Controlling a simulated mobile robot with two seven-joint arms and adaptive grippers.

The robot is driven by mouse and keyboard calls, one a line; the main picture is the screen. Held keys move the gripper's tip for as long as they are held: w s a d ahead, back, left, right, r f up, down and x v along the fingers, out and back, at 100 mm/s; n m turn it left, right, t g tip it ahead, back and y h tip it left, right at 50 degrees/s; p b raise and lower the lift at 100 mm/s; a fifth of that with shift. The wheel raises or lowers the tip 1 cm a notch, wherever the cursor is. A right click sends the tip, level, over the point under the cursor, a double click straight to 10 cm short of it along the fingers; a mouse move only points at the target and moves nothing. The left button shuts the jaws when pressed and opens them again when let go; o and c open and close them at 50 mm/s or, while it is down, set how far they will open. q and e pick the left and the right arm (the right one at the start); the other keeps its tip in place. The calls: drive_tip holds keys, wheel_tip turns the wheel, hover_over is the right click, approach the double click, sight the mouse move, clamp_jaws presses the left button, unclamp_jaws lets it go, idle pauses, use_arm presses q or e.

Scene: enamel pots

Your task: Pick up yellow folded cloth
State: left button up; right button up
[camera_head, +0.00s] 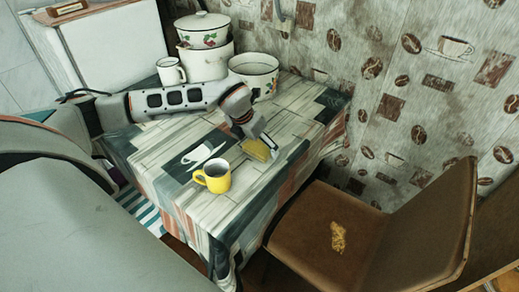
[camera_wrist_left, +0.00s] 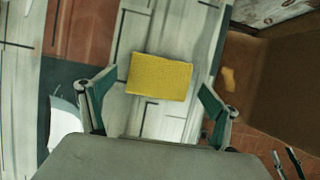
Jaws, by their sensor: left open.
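The yellow folded cloth (camera_head: 256,150) lies flat on the table's patterned cover in the head view. In the left wrist view the cloth (camera_wrist_left: 160,77) is a yellow rectangle ahead of the fingers. My left gripper (camera_head: 262,140) is over the cloth in the head view and hides part of it. In the left wrist view my left gripper (camera_wrist_left: 156,92) is open, with one finger on either side of the cloth's near part. The jaws hold nothing. I cannot tell the height of the fingertips above the table.
A yellow mug (camera_head: 217,178) stands near the cloth. A white mug (camera_head: 171,72), a lidded pot (camera_head: 203,30) on another pot (camera_head: 206,62), and an open pot (camera_head: 255,76) stand at the table's back. A brown chair (camera_head: 325,225) stands at the right.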

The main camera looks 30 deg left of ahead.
sight(258, 147)
use_arm(q)
drive_tip(key=shift+w+f, duration=0.2)
drive_tip(key=shift+f, duration=0.25)
drive_tip(key=c, duration=1.1)
use_arm(e)
drive_tip(key=shift+w+r, duration=0.3)
drive_tip(key=shift+w, duration=0.15)
drive_tip(key=shift+s+f, duration=0.1)
drive_tip(key=shift+s, duration=0.1)
use_arm(q)
drive_tip(key=shift+w+r, duration=0.1)
drive_tip(key=shift+r, duration=0.2)
wheel_tip(258, 147, up, 19)
drive_tip(key=p, duration=0.2)
drive_tip(key=shift+r, duration=0.15)
use_arm(e)
drive_tip(key=shift+s+a+r, duration=0.15)
drive_tip(key=shift+a+r, duration=0.15)
drive_tip(key=shift+r, duration=0.35)
